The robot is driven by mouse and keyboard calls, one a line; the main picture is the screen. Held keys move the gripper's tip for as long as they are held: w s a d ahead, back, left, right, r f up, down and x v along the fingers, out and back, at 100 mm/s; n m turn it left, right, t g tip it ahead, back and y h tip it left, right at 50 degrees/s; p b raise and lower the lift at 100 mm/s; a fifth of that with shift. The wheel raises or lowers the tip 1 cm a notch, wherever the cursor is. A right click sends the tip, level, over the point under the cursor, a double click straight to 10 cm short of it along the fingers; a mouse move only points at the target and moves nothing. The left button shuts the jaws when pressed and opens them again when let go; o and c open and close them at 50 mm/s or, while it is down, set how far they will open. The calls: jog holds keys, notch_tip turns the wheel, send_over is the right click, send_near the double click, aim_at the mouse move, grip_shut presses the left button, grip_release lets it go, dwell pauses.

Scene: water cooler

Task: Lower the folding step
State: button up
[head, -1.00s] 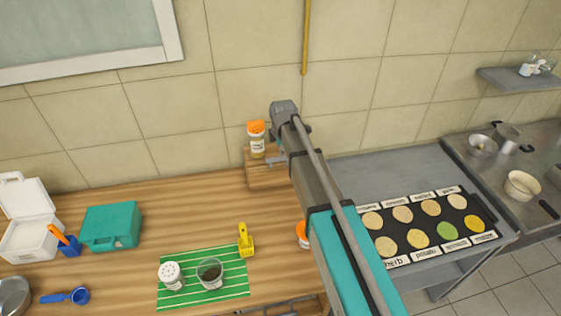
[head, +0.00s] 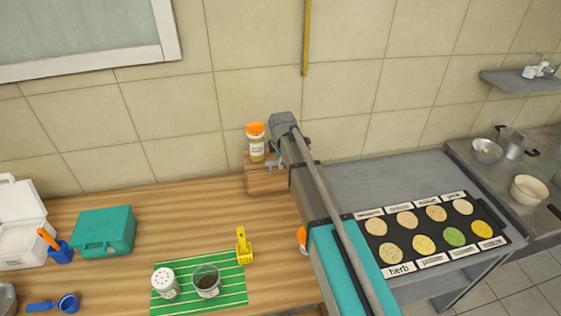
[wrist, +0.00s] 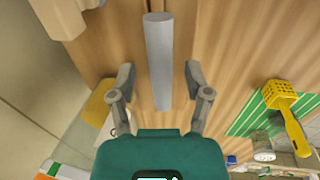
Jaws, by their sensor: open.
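I cannot make out a folding step with certainty in either view. My gripper (wrist: 158,72) is open in the wrist view, its two fingers spread to either side of a smooth grey bar (wrist: 158,45). The fingers look apart from the bar, and I cannot tell what it belongs to. In the head view my gripper (head: 274,163) is mostly hidden behind my arm, close to a small wooden block (head: 262,183) by the wall. A spice jar (head: 256,146) with an orange cap stands on that block.
The wooden counter (head: 120,205) holds a teal case (head: 103,232), a green striped mat (head: 228,292) with a shaker (head: 165,284) and cup (head: 206,282), and a yellow scoop (head: 243,247). A labelled dark tray (head: 487,228) lies right of my arm. The tiled wall is behind.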

jog(key=shift+c, duration=0.3)
grip_shut()
jog(key=shift+s, duration=0.2)
